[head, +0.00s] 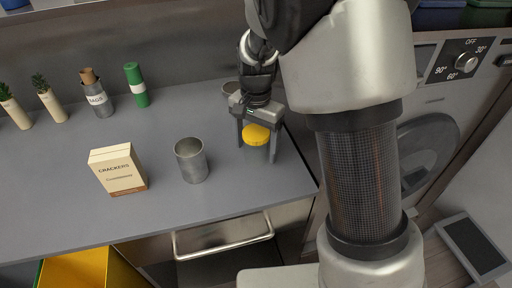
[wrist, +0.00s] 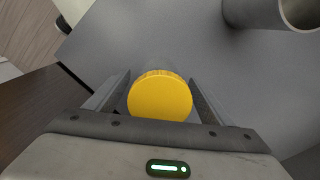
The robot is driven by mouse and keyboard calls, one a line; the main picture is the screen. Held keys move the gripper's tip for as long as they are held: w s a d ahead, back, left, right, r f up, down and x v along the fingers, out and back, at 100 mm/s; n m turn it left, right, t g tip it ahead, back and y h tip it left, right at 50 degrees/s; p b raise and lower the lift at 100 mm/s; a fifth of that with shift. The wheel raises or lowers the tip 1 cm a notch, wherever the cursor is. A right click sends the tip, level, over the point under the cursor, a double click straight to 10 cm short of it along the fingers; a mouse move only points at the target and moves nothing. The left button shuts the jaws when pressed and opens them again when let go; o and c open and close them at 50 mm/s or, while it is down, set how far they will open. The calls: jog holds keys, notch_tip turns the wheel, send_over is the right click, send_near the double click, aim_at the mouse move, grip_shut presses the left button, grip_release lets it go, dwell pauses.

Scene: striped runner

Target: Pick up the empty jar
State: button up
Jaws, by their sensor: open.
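A round yellow lid (head: 256,135), seemingly on a jar, is between the two fingers of my gripper (head: 256,150) near the counter's right end. In the wrist view the lid (wrist: 160,98) lies between the spread fingers (wrist: 159,100), with its ridged edge showing. The body under the lid is hard to make out, so I cannot tell whether it is empty. My gripper is open and points down over the counter, with gaps beside the lid.
An open grey metal cylinder (head: 191,162) stands left of my gripper on the grey counter (head: 75,215); its rim shows in the wrist view (wrist: 300,12). A crackers box (head: 118,168) stands further left. A green cylinder (head: 136,85) and several containers line the back.

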jog(key=shift+f, duration=0.15)
jog(key=c, duration=1.2)
